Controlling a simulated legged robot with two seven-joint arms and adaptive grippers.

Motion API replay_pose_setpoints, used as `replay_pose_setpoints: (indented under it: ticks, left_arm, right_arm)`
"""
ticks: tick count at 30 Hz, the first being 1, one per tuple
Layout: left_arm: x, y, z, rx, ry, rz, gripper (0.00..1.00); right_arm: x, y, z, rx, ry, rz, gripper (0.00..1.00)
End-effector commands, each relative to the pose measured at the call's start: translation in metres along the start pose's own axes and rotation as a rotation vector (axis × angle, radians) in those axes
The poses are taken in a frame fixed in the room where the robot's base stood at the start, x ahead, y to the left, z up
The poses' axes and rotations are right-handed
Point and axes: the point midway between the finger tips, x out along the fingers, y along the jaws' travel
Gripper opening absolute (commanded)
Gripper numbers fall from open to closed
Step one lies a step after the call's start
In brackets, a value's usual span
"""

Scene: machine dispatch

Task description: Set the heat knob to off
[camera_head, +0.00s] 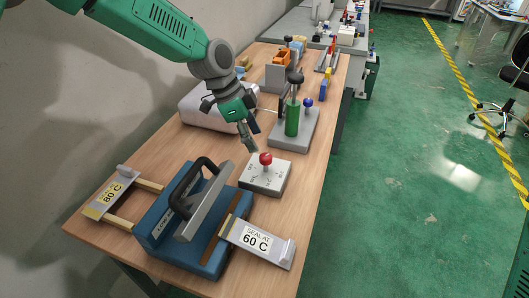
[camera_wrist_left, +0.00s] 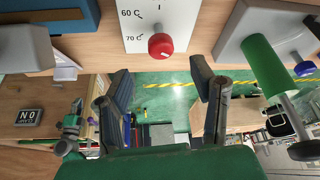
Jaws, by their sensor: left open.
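The red heat knob (camera_head: 266,158) stands on top of a light grey control box (camera_head: 277,179) on the wooden table. The wrist view shows the knob (camera_wrist_left: 160,45) and the box's white face (camera_wrist_left: 140,22) with marks for 60 C and 70 C. A pale mark shows on the knob, but I cannot tell which setting it points to. My left gripper (camera_head: 251,140) is just behind and left of the knob, above the table. In the wrist view its two fingers (camera_wrist_left: 160,84) are spread, with nothing between them, and the knob lies beyond them. My right gripper is not in view.
A blue sealing machine (camera_head: 156,226) with a black handle stands in front of the box. Cards read 80 C (camera_head: 109,194) and 60 C (camera_head: 257,240). A grey base with a green cylinder (camera_head: 292,118) stands behind. The right table edge is close, with open green floor beyond.

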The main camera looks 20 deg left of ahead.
Motion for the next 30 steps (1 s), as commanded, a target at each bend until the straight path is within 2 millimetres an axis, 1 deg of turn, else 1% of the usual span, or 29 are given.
replay_pose_setpoints:
  ticks: [1,3,6,9,12,15,23,26,27,28,30]
  left_arm:
    - [0.013,0.001,0.000,0.000,-0.002,0.005,0.51]
    - [0.027,0.001,-0.001,0.001,-0.002,0.003,0.51]
    - [0.043,0.002,-0.001,0.002,0.000,0.002,0.51]
    - [0.055,0.002,-0.001,0.002,0.000,-0.001,0.51]
    - [0.064,0.002,-0.001,0.002,0.001,-0.001,0.51]
    - [0.068,0.001,-0.001,0.002,0.001,-0.001,0.51]
    - [0.069,0.001,0.000,0.001,0.001,-0.002,0.51]
    - [0.069,0.001,0.000,0.001,0.001,-0.002,0.19]
    - [0.069,0.001,0.000,0.001,0.001,-0.002,0.05]
    - [0.069,0.001,0.000,0.001,0.001,-0.002,0.02]
    - [0.069,0.001,0.000,0.001,0.001,-0.002,0.02]
  right_arm:
    - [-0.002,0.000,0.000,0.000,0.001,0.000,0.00]
    - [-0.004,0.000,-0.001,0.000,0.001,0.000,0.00]
    - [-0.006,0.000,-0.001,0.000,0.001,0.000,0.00]
    - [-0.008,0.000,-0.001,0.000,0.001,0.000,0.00]
    - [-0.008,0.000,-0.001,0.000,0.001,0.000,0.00]
    - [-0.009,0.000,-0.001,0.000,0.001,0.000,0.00]
    - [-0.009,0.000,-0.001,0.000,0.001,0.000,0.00]
    - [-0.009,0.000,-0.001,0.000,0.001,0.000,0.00]
    - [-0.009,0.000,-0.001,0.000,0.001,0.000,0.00]
    - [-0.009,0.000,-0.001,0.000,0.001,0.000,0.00]
    - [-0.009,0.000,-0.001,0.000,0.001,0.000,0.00]
